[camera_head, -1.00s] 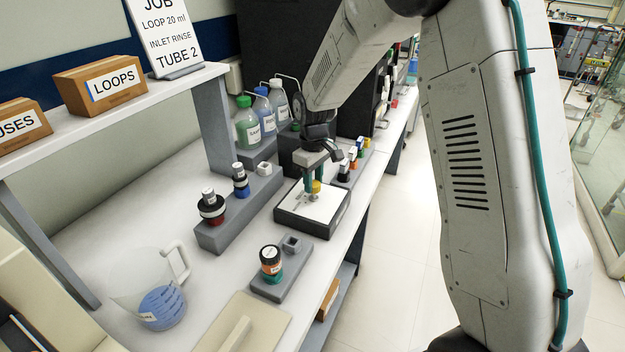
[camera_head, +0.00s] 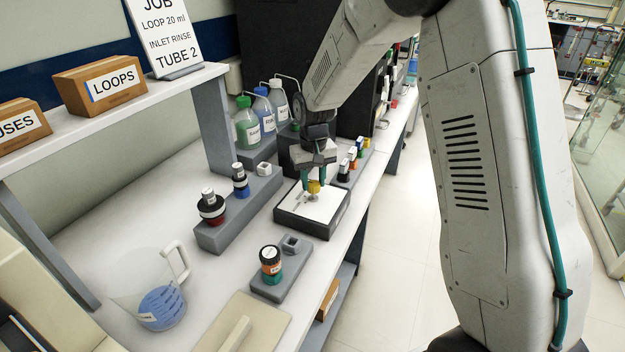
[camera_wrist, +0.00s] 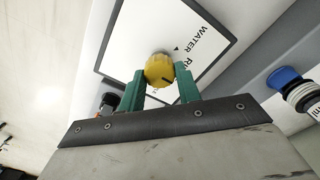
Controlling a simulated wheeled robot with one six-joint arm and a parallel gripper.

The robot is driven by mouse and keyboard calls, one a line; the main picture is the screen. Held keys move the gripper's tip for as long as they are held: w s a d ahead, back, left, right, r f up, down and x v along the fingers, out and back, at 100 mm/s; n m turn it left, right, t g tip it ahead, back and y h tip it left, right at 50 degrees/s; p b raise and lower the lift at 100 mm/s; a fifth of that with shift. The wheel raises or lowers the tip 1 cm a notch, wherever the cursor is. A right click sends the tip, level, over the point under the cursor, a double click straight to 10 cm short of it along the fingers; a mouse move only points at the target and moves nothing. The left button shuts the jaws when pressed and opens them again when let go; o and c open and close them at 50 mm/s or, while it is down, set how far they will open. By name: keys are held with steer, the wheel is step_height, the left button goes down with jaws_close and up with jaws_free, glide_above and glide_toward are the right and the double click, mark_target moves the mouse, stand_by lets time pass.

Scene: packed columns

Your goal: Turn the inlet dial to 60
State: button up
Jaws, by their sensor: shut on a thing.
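The yellow inlet dial (camera_wrist: 159,70) sits on a white panel (camera_wrist: 130,30) with a dark frame. In the wrist view the word WATER, part of another word and a small dark triangle show beside it. A dark mark shows on the dial. My gripper (camera_wrist: 160,82) has its two green fingers on either side of the dial, shut on it. In the head view my gripper (camera_head: 314,177) points down over the same dial (camera_head: 315,187). The scale numbers are too small or hidden, so I cannot tell the dial's reading.
A smaller grey stand (camera_head: 270,288) with a jar is in front. A beaker (camera_head: 150,290) with blue liquid stands front left. Bottles (camera_head: 247,125) stand behind. Small coloured valves (camera_head: 352,155) stand at right.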

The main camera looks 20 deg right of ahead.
mark_target(313, 183)
stand_by(0.3)
steer(key=o, duration=1)
steer(key=shift+c, duration=0.2)
step_height(313, 183, up, 8)
steer(key=shift+f, duration=0.1)
steer(key=s+d+r, duration=0.1)
steer(key=s+r, duration=0.3)
steer(key=s, duration=0.8)
steer(key=s+r+t, duration=0.1)
steer(key=s+r, duration=0.3)
steer(key=s, duration=0.8)
steer(key=s+d+r, duration=0.1)
steer(key=s+r, duration=0.3)
steer(key=s, duration=0.9)
steer(key=shift+d, duration=0.3)
